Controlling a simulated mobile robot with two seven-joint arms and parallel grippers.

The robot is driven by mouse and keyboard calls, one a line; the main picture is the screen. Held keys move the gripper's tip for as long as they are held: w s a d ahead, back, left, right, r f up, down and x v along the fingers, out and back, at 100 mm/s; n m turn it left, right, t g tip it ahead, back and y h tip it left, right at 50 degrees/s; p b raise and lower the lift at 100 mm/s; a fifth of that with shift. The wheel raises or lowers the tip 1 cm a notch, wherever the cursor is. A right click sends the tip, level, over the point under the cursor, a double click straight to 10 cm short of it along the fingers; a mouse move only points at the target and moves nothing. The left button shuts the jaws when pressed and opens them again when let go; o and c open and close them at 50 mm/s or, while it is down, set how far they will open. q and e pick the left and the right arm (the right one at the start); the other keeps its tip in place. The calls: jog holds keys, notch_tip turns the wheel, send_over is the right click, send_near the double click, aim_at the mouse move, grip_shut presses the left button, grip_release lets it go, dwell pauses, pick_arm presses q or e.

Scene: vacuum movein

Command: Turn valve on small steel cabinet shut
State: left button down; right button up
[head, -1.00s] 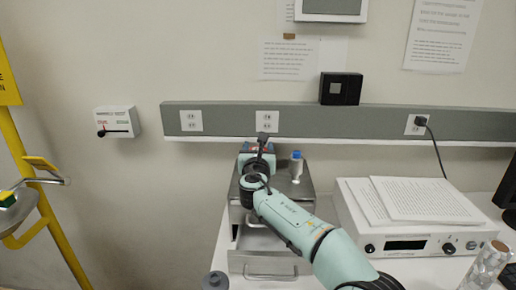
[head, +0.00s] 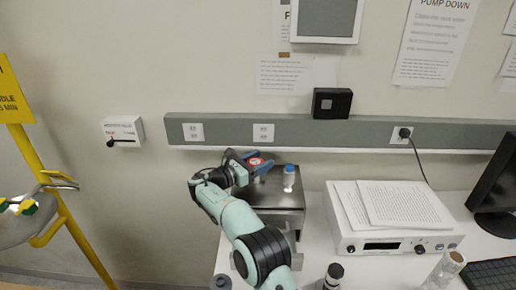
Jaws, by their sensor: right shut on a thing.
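The small steel cabinet (head: 292,199) stands on the white bench against the wall, partly hidden by my arm. My right gripper (head: 257,162) is over its top left rear and points to the right. It is shut on a small part with a red face and blue beside it, which I take to be the valve (head: 255,161). The fingers cover much of that part, so I cannot tell how far it is turned. A white bottle with a blue cap (head: 289,179) stands upright on the cabinet top, right of the gripper. My left gripper is out of view.
A white instrument (head: 385,245) with papers on top stands right of the cabinet. A dark-capped bottle (head: 333,276) is near the bottom edge. A monitor (head: 496,185) is far right. A wall box with a black lever (head: 124,132) and a yellow pole (head: 52,185) are left.

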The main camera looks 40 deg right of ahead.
jog(key=shift+r+m+g+p, duration=0.15)
jog(key=shift+m+g+p, duration=0.15)
jog(key=shift+m+g, duration=1)
jog(key=shift+g, duration=0.4)
jog(key=shift+s+m+g+y, duration=0.2)
jog(key=shift+m+g+y, duration=0.25)
jog(key=shift+g, duration=0.65)
jog(key=o, duration=1)
jog(key=shift+c, duration=0.2)
